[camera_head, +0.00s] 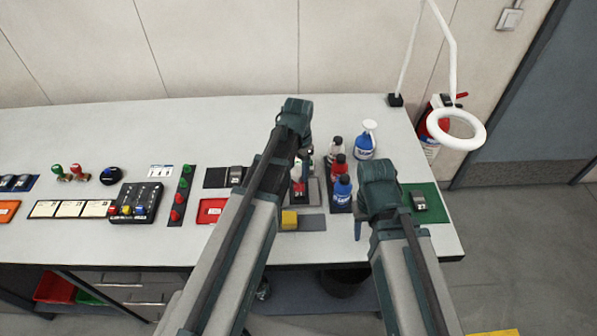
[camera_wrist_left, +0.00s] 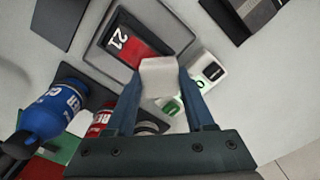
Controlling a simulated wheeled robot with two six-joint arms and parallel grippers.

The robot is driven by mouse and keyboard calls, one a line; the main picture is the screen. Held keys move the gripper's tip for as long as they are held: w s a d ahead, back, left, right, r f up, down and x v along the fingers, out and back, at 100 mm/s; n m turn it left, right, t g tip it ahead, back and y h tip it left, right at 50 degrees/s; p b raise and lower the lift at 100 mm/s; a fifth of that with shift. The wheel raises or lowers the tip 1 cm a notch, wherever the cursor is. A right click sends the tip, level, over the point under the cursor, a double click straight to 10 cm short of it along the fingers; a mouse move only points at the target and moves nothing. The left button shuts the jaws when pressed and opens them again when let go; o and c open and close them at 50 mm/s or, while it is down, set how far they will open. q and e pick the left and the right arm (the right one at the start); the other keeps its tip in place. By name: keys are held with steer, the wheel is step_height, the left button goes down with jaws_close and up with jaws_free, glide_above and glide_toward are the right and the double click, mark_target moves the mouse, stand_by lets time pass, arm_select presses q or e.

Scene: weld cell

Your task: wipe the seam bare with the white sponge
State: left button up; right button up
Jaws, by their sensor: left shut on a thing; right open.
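My left gripper (camera_wrist_left: 160,84) is shut on the white sponge (camera_wrist_left: 159,68), a small white block between its fingertips. In the left wrist view the sponge is over the lower edge of a grey-framed dark part (camera_wrist_left: 122,43) marked 21, which has a red coating (camera_wrist_left: 138,47) across it. I cannot tell whether the sponge touches it; the seam cannot be made out under the red. My right gripper (camera_head: 359,226) is open and empty, low near the bench's front right.
A yellow block (camera_head: 289,219) lies on a grey mat near the front. A green mat (camera_head: 431,214) is at right, a ring lamp (camera_head: 456,142) beyond it.

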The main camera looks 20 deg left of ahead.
mark_target(299, 188)
arm_select(q)
steer(key=shift+s+d+f, duration=0.1)
steer(key=shift+s+d, duration=0.15)
steer(key=shift+s, duration=0.6)
steer(key=shift+s+d+f, duration=0.1)
steer(key=shift+s+d, duration=0.1)
steer(key=shift+s, duration=0.6)
arm_select(e)
steer(key=shift+f, duration=0.1)
arm_select(q)
steer(key=shift+s+d, duration=0.1)
steer(key=shift+s, duration=0.1)
steer(key=shift+c, duration=0.5)
steer(key=shift+s, duration=0.15)
steer(key=shift+s+d+r, duration=0.1)
steer(key=shift+s+d, duration=0.15)
steer(key=shift+s, duration=0.55)
steer(key=shift+s+d+r, duration=0.1)
steer(key=shift+s+d, duration=0.15)
steer(key=shift+s, duration=0.55)
steer(key=shift+w, duration=0.1)
